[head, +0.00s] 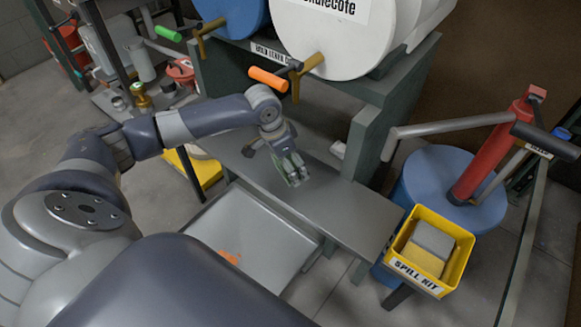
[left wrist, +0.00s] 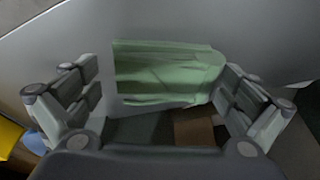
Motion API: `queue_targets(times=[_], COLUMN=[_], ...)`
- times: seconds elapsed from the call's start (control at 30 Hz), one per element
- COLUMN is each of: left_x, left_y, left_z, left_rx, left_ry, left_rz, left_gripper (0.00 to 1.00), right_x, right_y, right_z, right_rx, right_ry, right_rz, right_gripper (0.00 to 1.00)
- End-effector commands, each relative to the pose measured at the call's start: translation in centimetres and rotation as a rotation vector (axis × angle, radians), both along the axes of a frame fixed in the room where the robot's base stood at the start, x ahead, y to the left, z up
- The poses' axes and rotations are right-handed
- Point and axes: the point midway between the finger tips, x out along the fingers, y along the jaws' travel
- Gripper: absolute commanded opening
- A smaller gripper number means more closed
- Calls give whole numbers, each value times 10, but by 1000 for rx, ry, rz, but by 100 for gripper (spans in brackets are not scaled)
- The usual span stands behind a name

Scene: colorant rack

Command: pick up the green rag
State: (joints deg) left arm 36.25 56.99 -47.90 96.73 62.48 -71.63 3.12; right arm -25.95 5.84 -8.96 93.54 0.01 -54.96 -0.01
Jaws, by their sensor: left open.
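The green rag (left wrist: 165,75) lies on the grey metal shelf (head: 345,205), folded and slightly wrinkled. In the left wrist view it spans most of the gap between the fingers of my left gripper (left wrist: 155,95), which are open on either side of it. The right end of the rag is close to the right finger; I cannot tell whether they touch. In the head view my left gripper (head: 291,177) is low over the shelf and hides most of the rag, with only a sliver of green (head: 279,166) showing. My right gripper is not in view.
White and blue drums with an orange-handled tap (head: 268,79) stand above the shelf. A grey tray (head: 245,235) with an orange patch is in front. At right are a yellow spill kit bin (head: 455,265) and a blue drum (head: 440,178) with a red pump (head: 487,160).

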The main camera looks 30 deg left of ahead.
Motion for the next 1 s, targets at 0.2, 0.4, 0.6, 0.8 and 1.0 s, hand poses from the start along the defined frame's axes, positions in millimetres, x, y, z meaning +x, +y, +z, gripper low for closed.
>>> queue_targets(times=[0.2,0.4,0.6,0.8,1.0], left_x=[1,1,1,1,1], left_y=[0,0,0,0,0], left_z=[-2,-2,-2,-2,5], left_rx=[-1,-1,-1,0,-1], left_ry=[-3,-3,-3,-2,-3], left_rz=[0,0,0,0,1], left_gripper=[100,73,59,59,59], right_x=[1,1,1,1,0], right_y=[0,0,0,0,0], right_z=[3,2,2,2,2], right_rx=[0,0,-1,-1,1], right_ry=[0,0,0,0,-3], right_rz=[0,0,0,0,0], right_gripper=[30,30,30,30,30])
